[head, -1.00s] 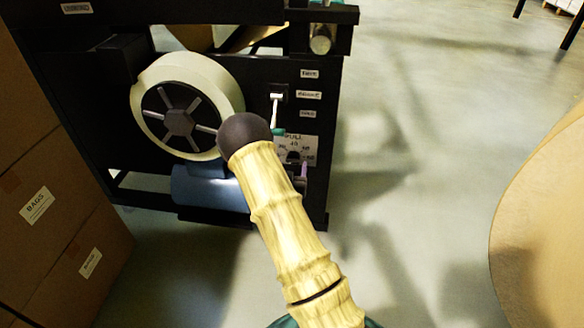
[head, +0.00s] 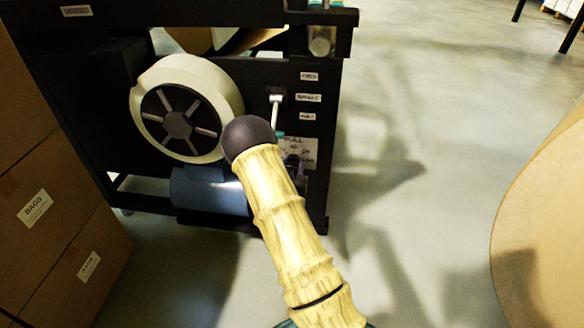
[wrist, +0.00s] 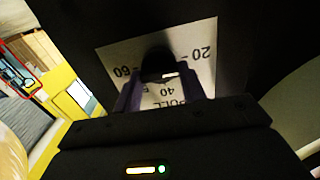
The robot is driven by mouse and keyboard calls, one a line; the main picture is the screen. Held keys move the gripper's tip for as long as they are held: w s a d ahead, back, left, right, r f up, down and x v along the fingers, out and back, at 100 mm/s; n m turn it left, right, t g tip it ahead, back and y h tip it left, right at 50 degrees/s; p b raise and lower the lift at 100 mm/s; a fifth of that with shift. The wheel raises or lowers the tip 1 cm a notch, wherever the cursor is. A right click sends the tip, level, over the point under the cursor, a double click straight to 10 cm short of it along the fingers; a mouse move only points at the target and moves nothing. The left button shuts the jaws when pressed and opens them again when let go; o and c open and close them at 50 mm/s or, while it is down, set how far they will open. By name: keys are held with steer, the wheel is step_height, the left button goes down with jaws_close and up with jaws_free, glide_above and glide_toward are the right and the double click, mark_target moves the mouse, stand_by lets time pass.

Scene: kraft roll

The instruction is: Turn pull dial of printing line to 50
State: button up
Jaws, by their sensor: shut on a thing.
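The pull dial is a black knob (wrist: 158,63) on a white scale plate (wrist: 207,38), which appears upside down in the wrist view. The marks 60, 40 and 20 and the word PULL are readable there. A short white mark shows on the knob, but I cannot tell its exact reading. My gripper (wrist: 160,85) has its purple fingers on both sides of the knob, shut on it. In the head view the plate (head: 311,148) is low on the black printing line (head: 265,75), partly hidden by my arm, and the knob cannot be made out.
Above the plate are a white-handled lever (head: 275,112) and several small labels. A large pale roll (head: 232,90) is to the left, above a blue cylinder (head: 205,190). Cardboard boxes (head: 60,215) stand at left, a big brown roll (head: 545,220) at right. Open floor lies between.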

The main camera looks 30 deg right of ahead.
steer(key=shift+s+m, duration=0.1)
steer(key=shift+m, duration=0.2)
steer(key=m, duration=0.3)
steer(key=shift+d+f+b, duration=0.1)
steer(key=shift+f+b, duration=0.05)
steer(key=shift+b, duration=0.25)
steer(key=m+b, duration=0.1)
steer(key=m, duration=0.2)
steer(key=shift+m, duration=0.4)
steer(key=m+b, duration=0.1)
steer(key=m, duration=0.2)
steer(key=shift+s+f+m, duration=0.1)
steer(key=shift+f+m, duration=0.05)
steer(key=shift+m, duration=0.25)
steer(key=m+b, duration=0.1)
steer(key=m, duration=0.2)
steer(key=shift+b, duration=0.3)
steer(key=m+b, duration=0.1)
steer(key=m, duration=0.3)
steer(key=m+b, duration=0.1)
steer(key=m, duration=0.3)
steer(key=m+b, duration=0.1)
steer(key=m, duration=0.3)
steer(key=shift+f, duration=0.25)
steer(key=shift+m, duration=0.3)
